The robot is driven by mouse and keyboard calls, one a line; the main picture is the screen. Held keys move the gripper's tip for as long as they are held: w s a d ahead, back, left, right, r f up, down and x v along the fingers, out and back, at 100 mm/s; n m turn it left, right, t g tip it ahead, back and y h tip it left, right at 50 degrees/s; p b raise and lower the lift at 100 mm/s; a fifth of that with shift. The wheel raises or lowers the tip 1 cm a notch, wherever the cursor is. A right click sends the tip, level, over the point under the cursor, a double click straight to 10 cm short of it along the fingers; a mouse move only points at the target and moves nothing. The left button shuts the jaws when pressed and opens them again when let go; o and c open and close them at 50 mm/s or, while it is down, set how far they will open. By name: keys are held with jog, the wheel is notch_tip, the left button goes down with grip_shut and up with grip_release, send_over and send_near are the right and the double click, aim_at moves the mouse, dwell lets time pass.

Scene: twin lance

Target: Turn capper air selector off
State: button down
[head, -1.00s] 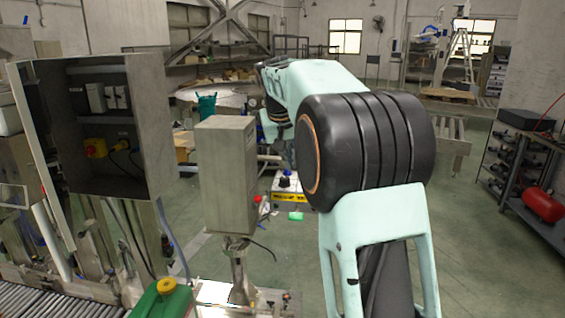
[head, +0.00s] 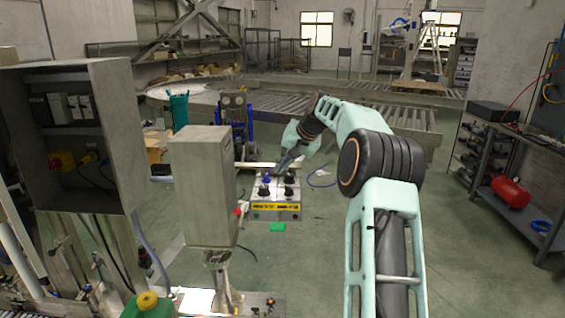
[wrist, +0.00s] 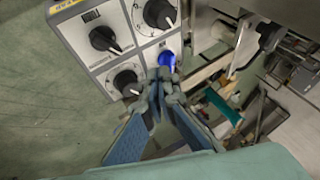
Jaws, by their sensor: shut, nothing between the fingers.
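A grey control panel (head: 275,215) with a yellow label strip stands beyond the grey box on a post in the head view. In the wrist view the panel (wrist: 82,42) carries three black knobs, at the left (wrist: 104,38), top (wrist: 158,13) and bottom (wrist: 127,82), and one blue knob (wrist: 167,60). The blue knob also shows in the head view (head: 267,178). The small labels are unreadable, so I cannot tell which is the capper air selector. My gripper (wrist: 163,84) is shut and empty, its tips close to the blue knob; contact is unclear. It reaches the panel's back side in the head view (head: 279,168).
A grey box (head: 205,185) on a post stands left of the panel, near my arm's reach. An open cabinet (head: 125,120) is further left.

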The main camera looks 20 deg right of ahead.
aim_at(266, 177)
jog(key=p+x, duration=0.1)
jog(key=x, duration=0.5)
